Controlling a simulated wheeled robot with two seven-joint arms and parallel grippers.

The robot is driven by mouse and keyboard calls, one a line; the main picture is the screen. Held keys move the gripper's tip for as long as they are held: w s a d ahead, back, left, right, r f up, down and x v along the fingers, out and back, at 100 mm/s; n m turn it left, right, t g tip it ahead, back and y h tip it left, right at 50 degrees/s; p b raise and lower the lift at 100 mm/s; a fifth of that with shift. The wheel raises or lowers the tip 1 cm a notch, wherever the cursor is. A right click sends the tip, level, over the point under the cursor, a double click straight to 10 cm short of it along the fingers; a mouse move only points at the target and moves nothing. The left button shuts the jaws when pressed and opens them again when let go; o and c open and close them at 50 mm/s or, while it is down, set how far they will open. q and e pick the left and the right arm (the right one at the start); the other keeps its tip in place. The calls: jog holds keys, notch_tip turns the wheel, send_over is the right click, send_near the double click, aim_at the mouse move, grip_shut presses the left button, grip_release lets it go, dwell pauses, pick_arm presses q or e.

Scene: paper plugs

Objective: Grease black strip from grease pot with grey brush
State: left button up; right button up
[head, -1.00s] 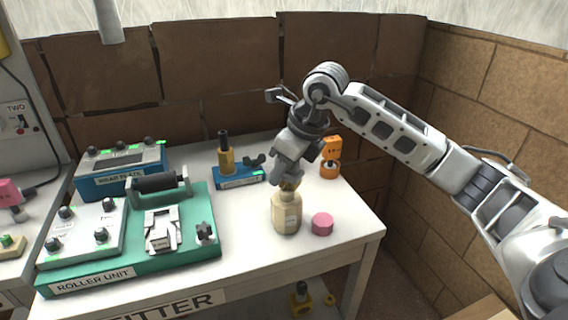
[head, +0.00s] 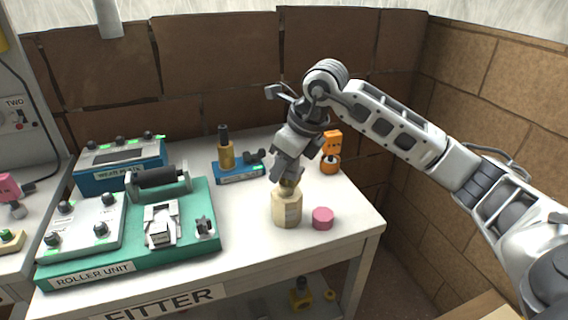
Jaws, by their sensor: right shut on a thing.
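A cream pot (head: 287,209) with a pale label stands upright near the table's front right. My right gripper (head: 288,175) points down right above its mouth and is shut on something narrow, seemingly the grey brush. The fingers and the pot's neck hide most of it; a small brownish part shows at the mouth. I cannot tell how deep it reaches. I cannot make out a black strip for certain; a black roller (head: 158,177) lies across the green roller unit (head: 130,262) at the left. My left gripper is not in view.
A pink round cap (head: 322,218) lies right of the pot. An orange item (head: 331,152) stands behind it. A blue stand (head: 239,173) with a brass-coloured bottle is behind left. A blue wear plate box (head: 119,169) sits at the back left. Brown walls close the back and right.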

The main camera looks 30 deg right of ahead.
jog(key=shift+f, duration=0.35)
jog(key=shift+f+b, duration=0.1)
jog(key=shift+b, duration=0.25)
dwell(0.9)
jog(key=shift+r, duration=0.3)
jog(key=shift+r+p, duration=2.6)
jog(key=shift+r, duration=0.7)
